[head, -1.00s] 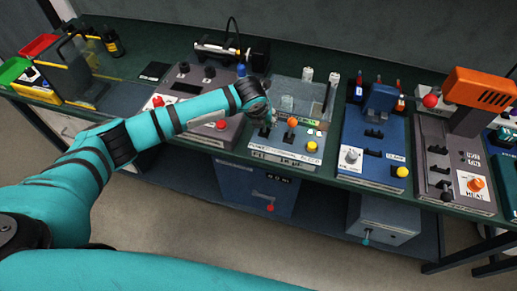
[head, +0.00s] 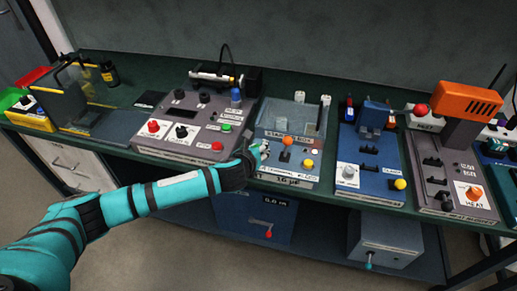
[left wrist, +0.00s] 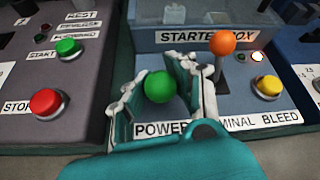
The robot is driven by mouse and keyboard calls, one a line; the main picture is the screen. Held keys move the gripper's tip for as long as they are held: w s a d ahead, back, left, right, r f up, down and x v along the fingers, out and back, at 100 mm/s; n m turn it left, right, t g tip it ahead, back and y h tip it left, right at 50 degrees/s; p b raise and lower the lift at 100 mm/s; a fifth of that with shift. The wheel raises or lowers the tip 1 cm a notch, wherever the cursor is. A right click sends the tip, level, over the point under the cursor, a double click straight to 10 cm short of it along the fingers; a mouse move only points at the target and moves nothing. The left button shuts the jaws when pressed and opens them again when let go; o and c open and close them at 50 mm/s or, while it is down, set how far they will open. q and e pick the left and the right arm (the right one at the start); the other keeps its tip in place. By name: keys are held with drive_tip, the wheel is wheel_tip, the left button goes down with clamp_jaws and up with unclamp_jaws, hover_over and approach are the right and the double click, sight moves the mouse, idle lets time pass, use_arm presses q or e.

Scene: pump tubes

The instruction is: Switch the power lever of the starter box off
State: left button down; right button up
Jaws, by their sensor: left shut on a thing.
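The starter box (head: 272,172) is a blue-grey unit on the bench, with its name label showing in the left wrist view (left wrist: 186,37). Its power lever ends in a green ball knob (left wrist: 160,87) above a POWER label (left wrist: 158,129). My left gripper (head: 262,149) is at the box's front left, with its two fingers on either side of the green knob and shut on it. The lever's shaft is hidden behind my gripper. My right gripper is not in view.
An orange-knobbed lever (left wrist: 222,43) and a yellow button (left wrist: 266,88) stand right of my gripper on the same box. A grey panel with a red STOP button (left wrist: 47,103) and a green START button (left wrist: 68,48) is close on the left. A blue unit (head: 370,180) stands right.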

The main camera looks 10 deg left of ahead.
use_arm(q)
drive_tip(key=shift+r, duration=0.15)
drive_tip(key=c, duration=1.5)
unclamp_jaws()
drive_tip(key=o, duration=0.5)
drive_tip(key=shift+s, duration=0.25)
drive_tip(key=v, duration=1.1)
drive_tip(key=shift+s+a+r, duration=0.1)
drive_tip(key=shift+s+a, duration=0.05)
drive_tip(key=shift+s, duration=0.25)
